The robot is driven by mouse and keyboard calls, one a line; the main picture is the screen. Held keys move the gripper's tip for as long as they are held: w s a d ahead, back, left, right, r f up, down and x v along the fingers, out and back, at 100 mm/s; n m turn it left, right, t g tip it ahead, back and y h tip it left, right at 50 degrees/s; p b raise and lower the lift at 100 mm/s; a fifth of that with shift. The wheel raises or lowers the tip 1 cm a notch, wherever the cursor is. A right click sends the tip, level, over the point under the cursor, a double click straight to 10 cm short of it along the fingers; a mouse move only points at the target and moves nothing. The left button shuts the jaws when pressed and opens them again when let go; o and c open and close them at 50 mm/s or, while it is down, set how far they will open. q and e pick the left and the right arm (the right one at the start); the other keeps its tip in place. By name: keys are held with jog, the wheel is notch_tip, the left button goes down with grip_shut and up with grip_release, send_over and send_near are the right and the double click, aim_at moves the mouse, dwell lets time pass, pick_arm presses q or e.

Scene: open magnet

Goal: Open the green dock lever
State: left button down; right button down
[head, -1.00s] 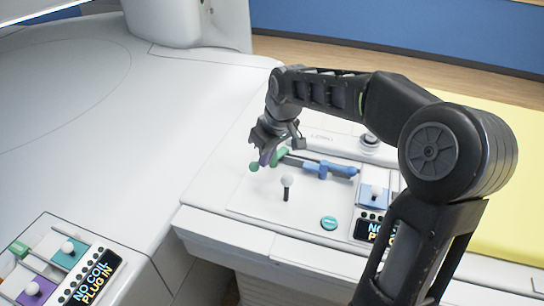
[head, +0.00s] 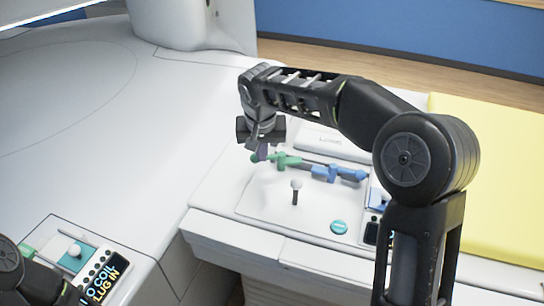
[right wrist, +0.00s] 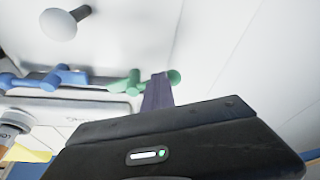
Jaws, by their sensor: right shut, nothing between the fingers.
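The green dock lever (head: 283,161) lies along the white panel, with its round green knob (head: 255,159) at the left end. A blue lever (head: 338,173) lies in line to its right. My right gripper (head: 263,152) is shut and empty, with its purple fingers close beside the green lever near the knob. In the right wrist view the fingers (right wrist: 158,92) stand between the green body (right wrist: 130,83) and the knob (right wrist: 174,77). I cannot tell whether they touch. My left gripper is out of view.
A white knob on a dark stem (head: 296,186) and a teal round button (head: 339,227) are on the panel in front. A control box with a "NO COIL PLUG IN" display (head: 105,281) is at lower left. A yellow pad (head: 500,180) lies at right.

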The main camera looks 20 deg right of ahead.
jog(key=w+m, duration=0.1)
jog(key=m, duration=0.2)
jog(key=shift+w+a+h, duration=0.1)
jog(key=shift+w+h, duration=0.25)
jog(key=shift+h, duration=0.05)
jog(key=shift+w+p, duration=0.25)
jog(key=shift+p, duration=0.05)
jog(key=shift+w, duration=0.1)
